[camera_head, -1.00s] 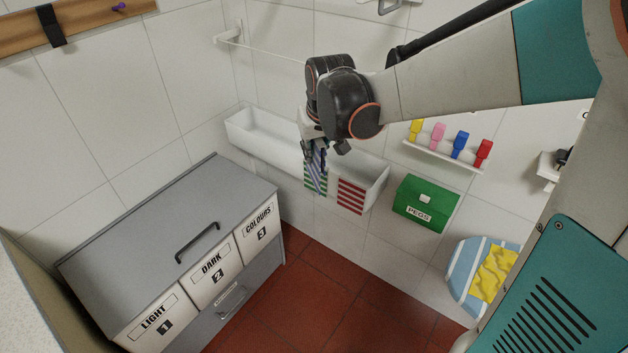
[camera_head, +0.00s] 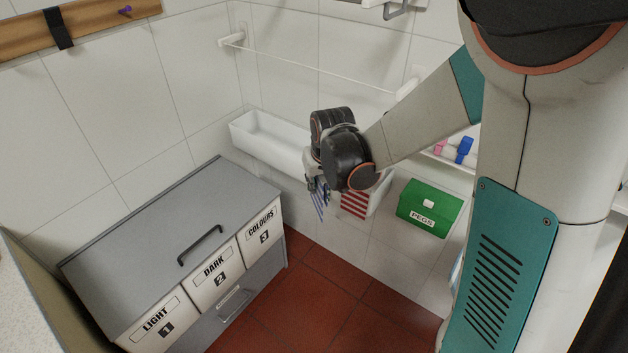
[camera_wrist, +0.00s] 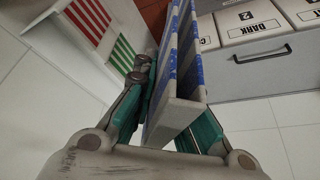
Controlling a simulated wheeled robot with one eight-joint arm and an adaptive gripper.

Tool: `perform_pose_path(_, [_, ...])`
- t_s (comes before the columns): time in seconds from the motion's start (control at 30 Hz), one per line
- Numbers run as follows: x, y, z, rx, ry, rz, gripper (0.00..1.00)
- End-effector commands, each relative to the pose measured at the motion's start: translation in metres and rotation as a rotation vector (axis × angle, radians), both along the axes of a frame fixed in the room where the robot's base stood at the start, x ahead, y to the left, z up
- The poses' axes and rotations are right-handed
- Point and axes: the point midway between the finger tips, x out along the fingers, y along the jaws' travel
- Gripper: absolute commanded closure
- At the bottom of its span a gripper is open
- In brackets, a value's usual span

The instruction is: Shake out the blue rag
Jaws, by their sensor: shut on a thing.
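The blue rag, white with blue stripes, hangs folded from my gripper (camera_head: 322,186) in the head view, and only a narrow strip of the rag (camera_head: 319,205) shows below the fingers. In the wrist view my gripper (camera_wrist: 172,108) is shut on the rag (camera_wrist: 183,72), which hangs in long folds between the teal-sided fingers. The rag is off the floor, in front of the white trough on the wall. My wrist hides part of the trough.
The white trough (camera_head: 262,139) carries a red-striped rag (camera_head: 355,204); a green-striped rag (camera_wrist: 123,53) shows in the wrist view. A green PEGS box (camera_head: 430,208) hangs to the right. A grey laundry cabinet (camera_head: 150,240) stands left. A rail (camera_head: 310,66) runs above. Red floor lies below.

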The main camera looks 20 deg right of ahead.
Motion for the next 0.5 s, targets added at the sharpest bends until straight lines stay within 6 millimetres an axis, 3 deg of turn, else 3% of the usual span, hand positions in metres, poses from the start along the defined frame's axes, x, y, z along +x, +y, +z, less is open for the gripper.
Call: perform_pose_path(0.5, [-0.001, 0.000, 0.135, 0.000, 0.001, 0.000, 1.00])
